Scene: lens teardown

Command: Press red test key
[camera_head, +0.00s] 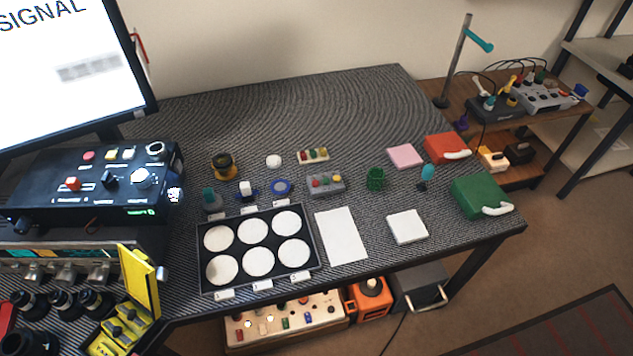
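Several red keys are in the head view, and I cannot tell which one is the test key. A black control box (95,208) at the left carries a red raised key (73,184) on its front and a red round button (89,156) on its top. A small grey box (326,190) in the middle of the table has a red button (316,182) beside other coloured buttons. Neither of my grippers is in view, and nothing touches these keys.
A monitor (70,75) stands behind the control box. A black tray (310,257) with white discs, a white sheet (341,236), a green case (475,195) and a red case (440,147) lie on the table. An open yellow case (140,285) is at lower left. The table's back is clear.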

